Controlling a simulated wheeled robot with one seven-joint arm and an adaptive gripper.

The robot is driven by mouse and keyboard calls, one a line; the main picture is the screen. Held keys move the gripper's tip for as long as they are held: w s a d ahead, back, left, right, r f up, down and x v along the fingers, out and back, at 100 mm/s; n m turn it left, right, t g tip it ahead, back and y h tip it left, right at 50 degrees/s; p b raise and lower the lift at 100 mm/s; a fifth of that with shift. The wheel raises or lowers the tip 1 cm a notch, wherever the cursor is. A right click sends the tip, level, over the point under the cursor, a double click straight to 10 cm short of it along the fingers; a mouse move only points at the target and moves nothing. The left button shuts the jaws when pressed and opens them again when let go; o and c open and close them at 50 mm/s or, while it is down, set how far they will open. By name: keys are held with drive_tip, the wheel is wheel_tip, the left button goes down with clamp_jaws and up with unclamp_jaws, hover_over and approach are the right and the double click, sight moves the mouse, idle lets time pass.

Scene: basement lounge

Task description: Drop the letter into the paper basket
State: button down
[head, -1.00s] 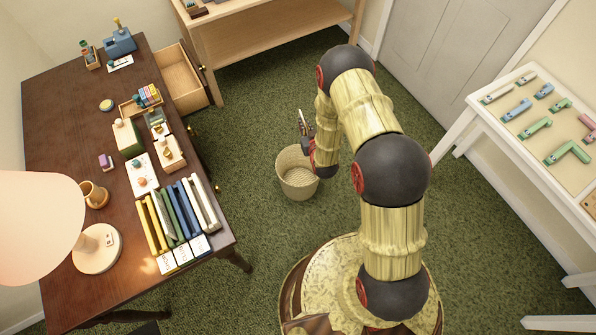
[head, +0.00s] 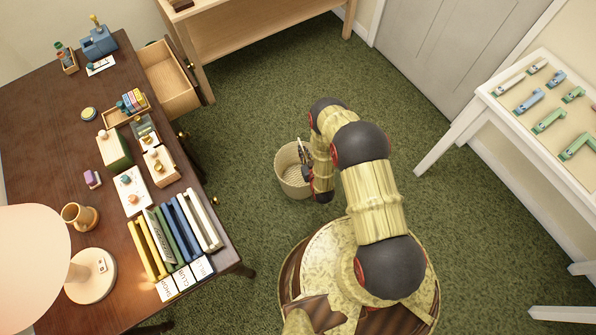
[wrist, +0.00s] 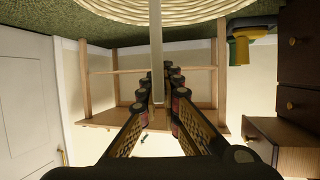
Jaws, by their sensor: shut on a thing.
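The paper basket (head: 281,181) is a round, cream woven basket standing on the green carpet, left of my arm in the head view. Its woven side also shows at the top of the wrist view (wrist: 100,13). My gripper (head: 303,152) is by the basket's right rim in the head view; its exact height over the basket is hard to tell. In the wrist view my gripper (wrist: 161,88) is shut on the letter (wrist: 156,45), a thin pale strip seen edge-on. The letter overlaps the basket there. I cannot make it out clearly in the head view.
A dark desk (head: 60,140) with books, a lamp and an open drawer (head: 168,80) stands at left. A wooden shelf (head: 250,30) is at the back. A white table (head: 500,110) with staplers stands at right. Carpet around the basket is clear.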

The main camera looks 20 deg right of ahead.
drive_tip(key=shift+f+b, duration=2.2)
drive_tip(key=shift+f, duration=0.85)
drive_tip(key=c, duration=1.9)
unclamp_jaws()
drive_tip(key=v, duration=1.2)
